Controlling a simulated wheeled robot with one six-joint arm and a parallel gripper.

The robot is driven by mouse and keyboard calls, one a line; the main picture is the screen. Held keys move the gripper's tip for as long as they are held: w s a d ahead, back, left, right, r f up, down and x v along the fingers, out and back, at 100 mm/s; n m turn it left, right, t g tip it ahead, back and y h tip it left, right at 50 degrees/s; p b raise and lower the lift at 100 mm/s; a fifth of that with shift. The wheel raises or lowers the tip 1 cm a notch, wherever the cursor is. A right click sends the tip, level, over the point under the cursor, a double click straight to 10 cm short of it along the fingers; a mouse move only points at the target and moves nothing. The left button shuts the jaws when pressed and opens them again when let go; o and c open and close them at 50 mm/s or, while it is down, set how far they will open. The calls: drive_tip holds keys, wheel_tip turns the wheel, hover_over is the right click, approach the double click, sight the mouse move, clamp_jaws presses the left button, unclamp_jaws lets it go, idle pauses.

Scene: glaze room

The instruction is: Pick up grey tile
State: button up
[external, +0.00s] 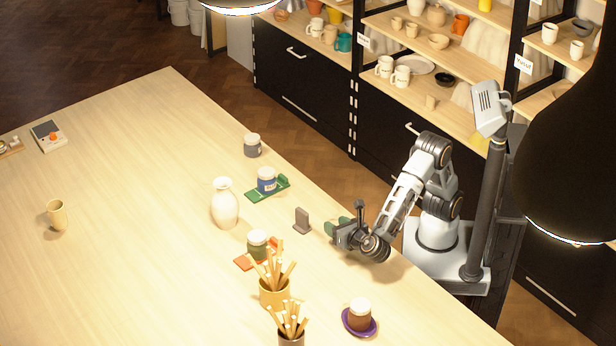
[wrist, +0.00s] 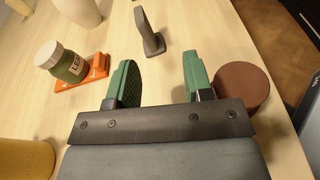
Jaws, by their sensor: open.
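The grey tile (external: 302,220) stands upright on a small foot on the wooden table. In the wrist view it shows at the top middle (wrist: 149,32), beyond my fingertips. My gripper (external: 339,228) is low over the table, just right of the tile in the external view. In the wrist view my gripper (wrist: 160,76) has its two green fingers apart, with only bare table between them. The tile is clear of the fingers, ahead of the gap and slightly left.
A brown round thing (wrist: 243,88) is close beside the right finger. A white vase (external: 224,205), a blue-labelled jar (external: 267,180) and a brush pot (external: 274,294) stand nearby.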

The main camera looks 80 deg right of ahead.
sight(308, 215)
drive_tip(key=n+t, duration=0.1)
drive_tip(key=f+t, duration=0.1)
drive_tip(key=f+n+t+b, duration=0.1)
drive_tip(key=shift+w+a+n, duration=0.3)
drive_tip(key=shift+w+d, duration=0.15)
drive_tip(key=shift+w, duration=0.2)
drive_tip(key=x, duration=0.7)
drive_tip(key=shift+w+d+r, duration=0.15)
drive_tip(key=shift+w+r, duration=0.05)
drive_tip(key=shift+w, duration=0.05)
drive_tip(key=shift+x, duration=2.65)
drive_tip(key=shift+r, duration=0.1)
drive_tip(key=shift+c, duration=0.5)
clamp_jaws()
